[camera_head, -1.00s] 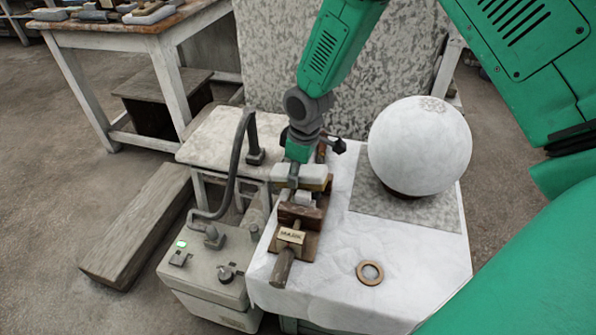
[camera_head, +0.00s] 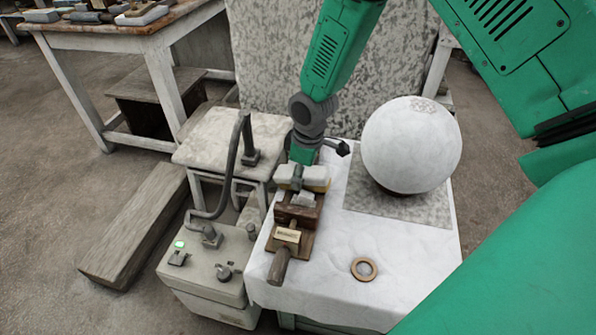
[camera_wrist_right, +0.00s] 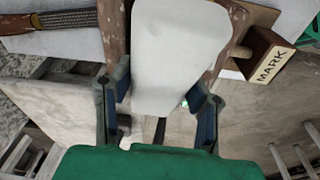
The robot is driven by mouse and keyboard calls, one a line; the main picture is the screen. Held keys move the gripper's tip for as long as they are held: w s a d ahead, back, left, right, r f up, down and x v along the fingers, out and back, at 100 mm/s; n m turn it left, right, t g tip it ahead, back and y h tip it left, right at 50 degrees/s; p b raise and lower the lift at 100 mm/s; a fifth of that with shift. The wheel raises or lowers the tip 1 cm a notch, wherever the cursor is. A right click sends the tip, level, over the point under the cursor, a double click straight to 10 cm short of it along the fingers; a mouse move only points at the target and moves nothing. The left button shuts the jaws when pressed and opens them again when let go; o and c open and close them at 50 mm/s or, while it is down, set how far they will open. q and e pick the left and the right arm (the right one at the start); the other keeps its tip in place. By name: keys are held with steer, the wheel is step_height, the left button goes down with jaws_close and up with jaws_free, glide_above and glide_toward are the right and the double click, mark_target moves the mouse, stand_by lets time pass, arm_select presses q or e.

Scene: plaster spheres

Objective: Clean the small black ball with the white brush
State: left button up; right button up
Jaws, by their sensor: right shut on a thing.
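My right gripper (camera_head: 298,184) is over the left part of the white-covered table. It is shut on a white block-like thing, which looks like the white brush (camera_head: 316,174); pale yellowish edges show under it. In the right wrist view the white block (camera_wrist_right: 175,50) sits between the two blue-padded fingers (camera_wrist_right: 158,100). Its bristles cannot be made out clearly. My left gripper is not in view.
A large white sphere (camera_head: 411,145) stands on a speckled mat (camera_head: 372,200) at the right. A brass ring (camera_head: 364,269) lies on the cloth (camera_head: 325,290). A grey machine (camera_head: 220,265) stands at left.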

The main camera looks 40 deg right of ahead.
mark_target(285, 171)
steer(key=shift+f, duration=0.1)
steer(key=shift+w+a+f+b, duration=0.15)
steer(key=shift+w+a+f, duration=0.2)
steer(key=shift+w+a, duration=0.45)
steer(key=shift+w+a+f+b, duration=0.15)
steer(key=shift+w+a+f, duration=0.25)
steer(key=shift+w, duration=0.55)
steer(key=shift+s+d+r+p, duration=0.4)
steer(key=shift+s+r+p, duration=0.1)
steer(key=shift+s+p, duration=0.15)
steer(key=shift+s+d+r+p, duration=0.25)
steer(key=shift+s+d+p, duration=0.55)
steer(key=shift+s+p, duration=0.25)
steer(key=shift+w+a+f+b, duration=0.35)
steer(key=shift+w+a, duration=0.15)
steer(key=shift+w, duration=0.1)
steer(key=shift+w+a+f+b, duration=0.15)
steer(key=shift+w+a, duration=0.25)
steer(key=shift+w, duration=0.2)
steer(key=shift+w+a+f+b, duration=0.15)
steer(key=shift+w+a, duration=0.2)
steer(key=shift+w, duration=0.2)
steer(key=shift+r, duration=0.1)
